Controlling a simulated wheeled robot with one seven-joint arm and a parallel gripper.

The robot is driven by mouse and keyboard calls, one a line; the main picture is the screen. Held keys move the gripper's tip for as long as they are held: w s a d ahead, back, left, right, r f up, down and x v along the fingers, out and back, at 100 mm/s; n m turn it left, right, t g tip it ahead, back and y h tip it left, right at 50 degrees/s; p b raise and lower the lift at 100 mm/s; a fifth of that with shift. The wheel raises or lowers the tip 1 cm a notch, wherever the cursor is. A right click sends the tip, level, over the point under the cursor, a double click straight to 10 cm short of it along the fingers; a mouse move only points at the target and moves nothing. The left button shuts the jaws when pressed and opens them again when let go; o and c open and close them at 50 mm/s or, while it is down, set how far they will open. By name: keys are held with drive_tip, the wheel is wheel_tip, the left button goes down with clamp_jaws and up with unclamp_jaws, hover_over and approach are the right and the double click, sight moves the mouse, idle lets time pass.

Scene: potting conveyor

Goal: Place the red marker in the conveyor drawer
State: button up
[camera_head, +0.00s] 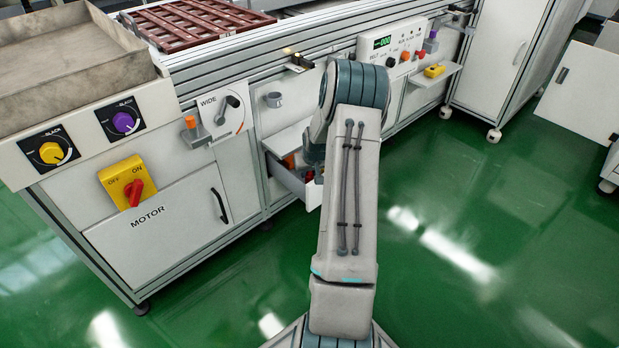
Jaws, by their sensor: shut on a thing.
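The conveyor drawer (284,178) is pulled open from the front of the conveyor, left of my arm. Small orange and dark things show inside it. My gripper (312,166) points down over the drawer's right part, mostly hidden behind my arm. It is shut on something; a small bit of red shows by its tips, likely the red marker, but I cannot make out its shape. I cannot tell whether it touches the drawer floor.
A small shelf (436,76) with a yellow thing (434,71) sticks out at the right, below a control panel (391,43). A red-and-yellow motor switch (127,182) and an orange-topped post (191,124) protrude at the left. The green floor (480,220) is clear at the right.

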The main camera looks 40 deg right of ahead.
drive_tip(key=shift+f, duration=0.5)
drive_tip(key=shift+f, duration=0.15)
drive_tip(key=o, duration=1)
